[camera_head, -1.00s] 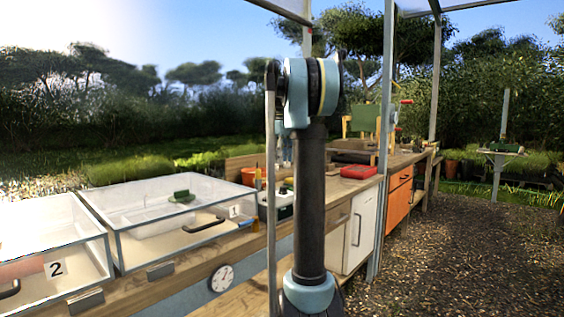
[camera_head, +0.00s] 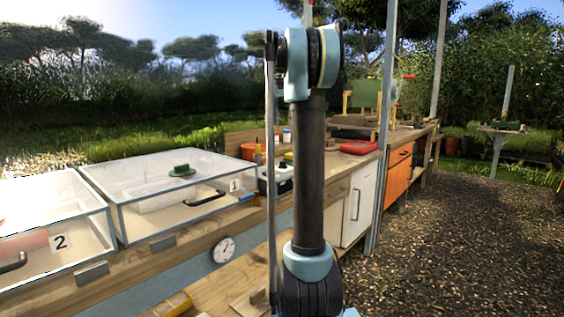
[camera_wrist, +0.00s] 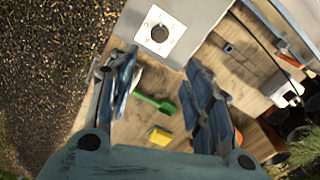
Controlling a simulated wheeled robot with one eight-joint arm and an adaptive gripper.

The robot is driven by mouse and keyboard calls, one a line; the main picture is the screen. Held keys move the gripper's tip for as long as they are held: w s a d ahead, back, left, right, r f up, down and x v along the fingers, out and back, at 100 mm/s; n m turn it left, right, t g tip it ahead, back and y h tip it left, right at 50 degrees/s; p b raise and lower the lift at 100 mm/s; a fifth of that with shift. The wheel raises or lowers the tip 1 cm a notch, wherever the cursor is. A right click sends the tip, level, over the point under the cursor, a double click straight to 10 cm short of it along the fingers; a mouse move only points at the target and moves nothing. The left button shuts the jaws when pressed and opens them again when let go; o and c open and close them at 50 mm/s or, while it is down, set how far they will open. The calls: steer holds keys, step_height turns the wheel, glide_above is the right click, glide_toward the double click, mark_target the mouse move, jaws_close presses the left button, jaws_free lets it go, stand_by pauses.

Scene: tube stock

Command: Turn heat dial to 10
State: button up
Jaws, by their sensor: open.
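A round white dial (camera_head: 223,249) with dark marks and a pointer is on the bench front, below the clear-lidded box marked 1. Its numbers are too small to read. In the wrist view a white square plate with a round grey-centred face (camera_wrist: 159,33) shows at the top; I cannot tell whether it is the same dial. My gripper (camera_wrist: 163,72) is open, with its two fingers spread and nothing between them touching. The plate lies beyond the fingertips, apart from them. In the head view my arm stands upright and my gripper cannot be made out.
Clear-lidded boxes marked 1 (camera_head: 118,203) and 2 (camera_head: 28,252) stand on the bench at left. A red case (camera_head: 358,147) lies farther along. The wrist view shows a green tool (camera_wrist: 155,102) and a yellow block (camera_wrist: 159,135) on wood. Open gravel lies at right.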

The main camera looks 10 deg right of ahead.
mark_target(283, 165)
step_height(283, 165, down, 17)
steer(key=shift+f, duration=0.2)
stand_by(0.6)
steer(key=c, duration=1.1)
